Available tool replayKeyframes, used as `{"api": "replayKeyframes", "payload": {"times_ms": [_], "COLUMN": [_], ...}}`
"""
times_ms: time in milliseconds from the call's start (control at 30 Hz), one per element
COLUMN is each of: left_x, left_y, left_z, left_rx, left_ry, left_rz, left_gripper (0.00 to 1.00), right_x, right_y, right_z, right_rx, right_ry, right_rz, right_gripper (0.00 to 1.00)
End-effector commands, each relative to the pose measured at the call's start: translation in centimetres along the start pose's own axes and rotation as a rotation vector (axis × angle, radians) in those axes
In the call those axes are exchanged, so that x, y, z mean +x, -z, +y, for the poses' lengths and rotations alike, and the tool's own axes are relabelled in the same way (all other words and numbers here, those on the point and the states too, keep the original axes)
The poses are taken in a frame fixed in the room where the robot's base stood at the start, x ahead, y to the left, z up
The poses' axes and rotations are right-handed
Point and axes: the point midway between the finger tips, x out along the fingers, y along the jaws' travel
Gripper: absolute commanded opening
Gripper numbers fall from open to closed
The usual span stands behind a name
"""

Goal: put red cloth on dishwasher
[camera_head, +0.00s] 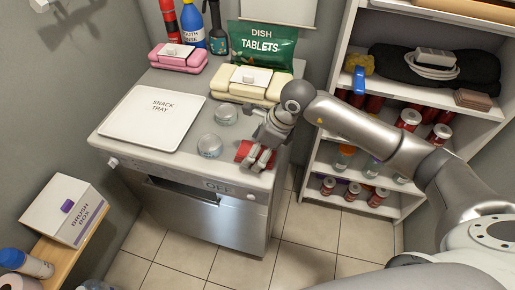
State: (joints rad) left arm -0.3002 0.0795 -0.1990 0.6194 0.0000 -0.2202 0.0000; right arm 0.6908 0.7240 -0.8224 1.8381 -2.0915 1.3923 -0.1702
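The dishwasher (228,180) stands in the middle, with a light top and a steel front. The red cloth (243,149) is at the right front edge of its top. My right gripper (262,160) comes in from the right and is down at the cloth, with its fingers over it and partly hiding it. I cannot tell whether the fingers are closed on the cloth or whether its whole underside rests on the top. My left gripper is not in view.
On the dishwasher top are a white snack tray (152,117), two clear round containers (210,145), yellow folded cloths (240,88), pink ones (178,58) and a green dish tablets bag (262,47). A stocked shelf (325,150) stands right. A brush box (65,210) is at left.

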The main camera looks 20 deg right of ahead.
Motion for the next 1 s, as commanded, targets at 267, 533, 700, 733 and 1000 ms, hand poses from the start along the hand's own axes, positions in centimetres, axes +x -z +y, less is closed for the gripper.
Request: {"api": "replayKeyframes", "payload": {"times_ms": [267, 533, 700, 733, 1000], "left_x": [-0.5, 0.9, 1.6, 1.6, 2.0], "left_y": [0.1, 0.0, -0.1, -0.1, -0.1], "left_z": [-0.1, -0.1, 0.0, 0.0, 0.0], "left_rx": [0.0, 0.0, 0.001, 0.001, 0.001], "left_ry": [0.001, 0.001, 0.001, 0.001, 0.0], "left_rz": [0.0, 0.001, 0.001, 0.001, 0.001], "left_gripper": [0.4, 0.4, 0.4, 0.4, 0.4], "right_x": [-0.4, -5.0, -8.7, -9.2, -12.1], "right_y": [-0.2, -0.1, -0.1, -0.1, -0.1], "right_z": [0.0, -0.2, -0.1, -0.1, -0.1], "right_rx": [0.0, -0.002, -0.001, -0.001, 0.0], "right_ry": [0.0, 0.006, 0.005, 0.005, 0.002], "right_rz": [0.0, -0.002, -0.002, -0.002, 0.0], "right_gripper": [0.79, 0.79, 0.79, 0.79, 0.79]}}
